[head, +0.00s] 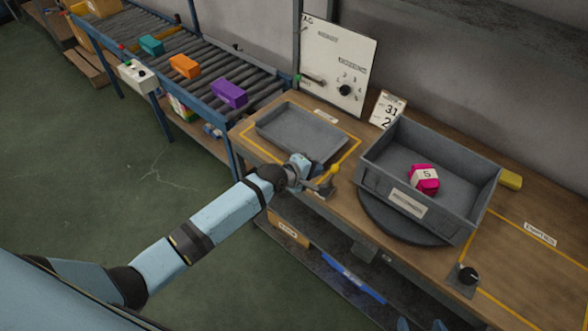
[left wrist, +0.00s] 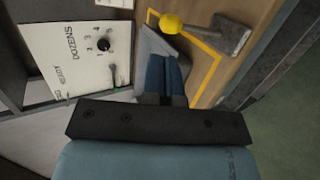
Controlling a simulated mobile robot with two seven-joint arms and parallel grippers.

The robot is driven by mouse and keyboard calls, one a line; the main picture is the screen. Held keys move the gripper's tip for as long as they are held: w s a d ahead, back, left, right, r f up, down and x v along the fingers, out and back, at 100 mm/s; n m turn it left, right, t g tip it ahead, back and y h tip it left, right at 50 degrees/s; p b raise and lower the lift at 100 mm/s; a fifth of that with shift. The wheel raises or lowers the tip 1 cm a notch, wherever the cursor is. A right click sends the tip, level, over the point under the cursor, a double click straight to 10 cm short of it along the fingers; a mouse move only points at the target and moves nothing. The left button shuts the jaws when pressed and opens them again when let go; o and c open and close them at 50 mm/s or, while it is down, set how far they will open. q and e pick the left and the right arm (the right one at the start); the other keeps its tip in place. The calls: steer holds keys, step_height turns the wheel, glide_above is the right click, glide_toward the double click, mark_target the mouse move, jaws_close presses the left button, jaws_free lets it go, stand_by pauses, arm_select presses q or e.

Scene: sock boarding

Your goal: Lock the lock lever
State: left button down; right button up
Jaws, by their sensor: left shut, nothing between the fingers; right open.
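The lock lever, a dark grey bar with a yellow ball knob (head: 331,170), stands at the front edge of the workbench, left of the turntable. In the left wrist view its yellow knob (left wrist: 171,23) is beyond my fingers, with a grey block (left wrist: 236,33) beside it. My left gripper (head: 307,168) is shut and empty, just left of the lever; its blue fingers (left wrist: 163,72) point towards the knob. I cannot tell whether they touch the lever. Two light blue tips at the bottom edge of the head view appear to be my right gripper (head: 421,325), apart and empty.
A grey bin (head: 374,188) with a pink bundle (head: 424,179) sits on a dark turntable (head: 393,223). A shallow grey tray (head: 262,124) lies behind my left gripper. A white dial panel (head: 325,62) stands at the back. A roller conveyor (head: 205,75) is at left.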

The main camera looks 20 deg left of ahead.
arm_select(q)
steer(key=v, duration=0.7)
steer(key=shift+r, duration=0.2)
steer(key=shift+w, duration=0.2)
steer(key=s+f+m+y, duration=0.1)
steer(key=s+f+m, duration=0.2)
steer(key=s+m, duration=0.2)
steer(key=s+f+m+y, duration=0.1)
steer(key=s+f+m, duration=0.2)
steer(key=s, duration=0.8)
steer(key=s+a+f+m+y, duration=0.1)
steer(key=s+f+m, duration=0.2)
steer(key=s+m, duration=0.4)
steer(key=shift+s+m, duration=0.3)
steer(key=shift+s, duration=0.75)
